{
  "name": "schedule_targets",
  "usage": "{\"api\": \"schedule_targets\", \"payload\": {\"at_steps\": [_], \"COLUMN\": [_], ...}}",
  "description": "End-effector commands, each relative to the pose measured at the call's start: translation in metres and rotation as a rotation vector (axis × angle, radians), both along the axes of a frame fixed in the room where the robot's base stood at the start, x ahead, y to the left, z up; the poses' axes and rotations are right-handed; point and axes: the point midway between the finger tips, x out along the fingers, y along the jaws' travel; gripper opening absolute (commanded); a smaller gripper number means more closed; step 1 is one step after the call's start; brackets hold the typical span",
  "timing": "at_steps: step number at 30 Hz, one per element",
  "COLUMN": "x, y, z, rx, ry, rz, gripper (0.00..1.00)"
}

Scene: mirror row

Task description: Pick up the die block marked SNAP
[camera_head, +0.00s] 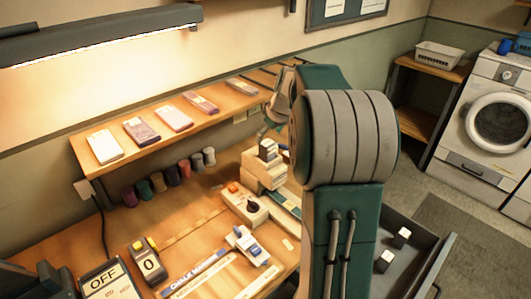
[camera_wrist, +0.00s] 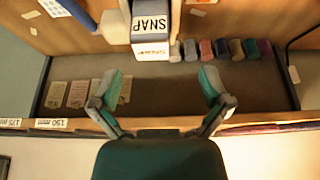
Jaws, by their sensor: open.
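The SNAP die block (camera_wrist: 151,24) shows at the top middle of the wrist view, with dark sides and a white face lettered SNAP. A pale box end with a small red SNAP label (camera_wrist: 151,49) is just below the lettering. In the head view, a small dark and white block (camera_head: 268,149), apparently the same one, sits on a stack of pale boxes. My gripper (camera_wrist: 160,78) is open and empty, its two green and grey fingers spread wide. The block lies beyond the fingertips, between their lines, and is not touched. In the head view, my arm partly hides the gripper.
A wooden shelf (camera_head: 186,95) with several cards runs along the wall above the bench. Several coloured pots (camera_head: 172,177) stand under it. An OFF sign (camera_head: 106,281) and a 0 counter (camera_head: 147,262) stand at front left. An open drawer (camera_head: 423,262) is at right.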

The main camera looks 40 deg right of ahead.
Motion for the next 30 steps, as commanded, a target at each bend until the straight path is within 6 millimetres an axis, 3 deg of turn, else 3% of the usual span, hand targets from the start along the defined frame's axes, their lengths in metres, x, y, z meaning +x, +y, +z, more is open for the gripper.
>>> {"api": "schedule_targets", "payload": {"at_steps": [10, 17, 24, 25, 26, 30], "x": [0.011, 0.024, 0.026, 0.026, 0.026, 0.026], "y": [0.000, -0.002, -0.002, -0.002, -0.002, -0.002], "z": [-0.028, -0.060, -0.064, -0.064, -0.064, -0.064], "rx": [0.002, 0.000, 0.000, 0.000, 0.000, 0.000], "ry": [0.001, 0.001, -0.001, -0.001, -0.001, -0.001], "rz": [-0.001, -0.001, -0.001, -0.001, -0.001, -0.001], "gripper": [0.97, 0.97, 0.97, 0.93, 0.79, 0.17]}}
